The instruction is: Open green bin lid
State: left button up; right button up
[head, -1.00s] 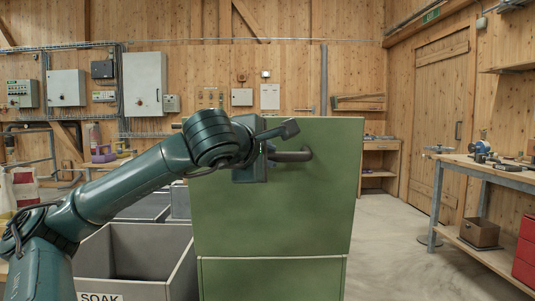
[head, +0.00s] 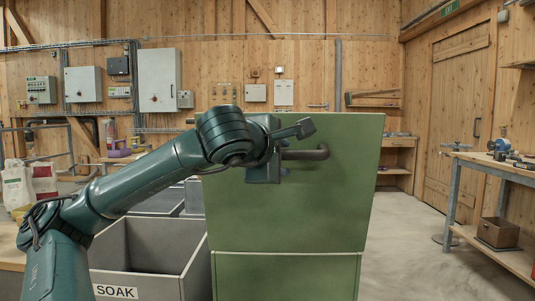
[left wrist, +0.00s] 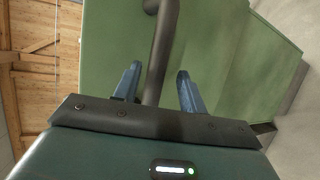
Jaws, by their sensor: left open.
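The green bin (head: 285,285) stands in front of me. Its green lid (head: 335,210) shows as a large upright panel above a pale seam. A dark bar handle (head: 312,153) sticks out from the lid's upper part. My left gripper (head: 283,163) is at the handle, partly hidden by my own wrist in the head view. In the left wrist view, the handle (left wrist: 162,50) passes between the two open blue fingers (left wrist: 157,85), with a visible gap to the right finger. Whether the left finger touches it I cannot tell. My right gripper is in neither view.
A grey bin (head: 140,240) labelled SOAK stands left of the green bin, beneath my left arm. A workbench (head: 490,165) with tools stands at the right. Bare floor (head: 410,245) lies between that bench and the green bin.

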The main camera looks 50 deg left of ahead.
pick_arm(q)
jog(key=v, duration=1.2)
jog(key=shift+f, duration=0.15)
